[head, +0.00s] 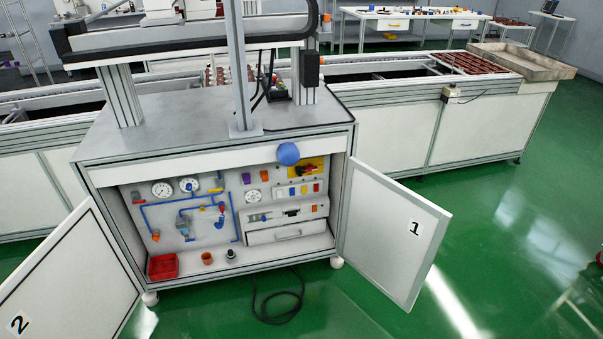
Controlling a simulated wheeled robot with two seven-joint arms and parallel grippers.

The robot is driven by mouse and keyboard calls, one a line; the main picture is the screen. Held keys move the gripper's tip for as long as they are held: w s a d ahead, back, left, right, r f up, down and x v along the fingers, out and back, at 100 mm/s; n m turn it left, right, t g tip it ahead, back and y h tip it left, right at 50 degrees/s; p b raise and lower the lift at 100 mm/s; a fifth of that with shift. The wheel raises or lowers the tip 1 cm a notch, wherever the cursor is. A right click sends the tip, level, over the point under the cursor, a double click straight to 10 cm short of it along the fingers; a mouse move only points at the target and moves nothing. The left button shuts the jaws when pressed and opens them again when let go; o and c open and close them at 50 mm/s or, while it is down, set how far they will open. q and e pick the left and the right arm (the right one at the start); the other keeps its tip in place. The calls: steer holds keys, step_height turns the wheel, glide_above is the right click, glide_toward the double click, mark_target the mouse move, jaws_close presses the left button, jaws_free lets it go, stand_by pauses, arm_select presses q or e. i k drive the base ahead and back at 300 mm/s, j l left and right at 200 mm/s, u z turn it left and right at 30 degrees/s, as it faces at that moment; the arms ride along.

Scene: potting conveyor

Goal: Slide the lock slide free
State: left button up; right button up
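A grey cabinet stands with both doors open, and a white back panel (205,232) shows inside it. At the right of the panel, above a white drawer front (287,232) with a handle, is a light strip with small metal and dark fittings (291,212). The lock slide may be among these fittings, but they are too small to tell which part it is or how it sits. A yellow plate (316,163) with a dark and red switch is higher up. Neither of my grippers is in view.
Door 1 (390,235) swings out right, door 2 (75,270) out left. A blue ball (288,154) shows in front of the cabinet's top edge. A red bin (163,266) and orange cup (207,258) stand on the cabinet floor. A black cable (277,316) lies on the green floor.

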mark_target(299, 172)
steer(key=i+l+z, duration=0.5)
steer(key=i+l, duration=0.6)
steer(key=l, duration=0.15)
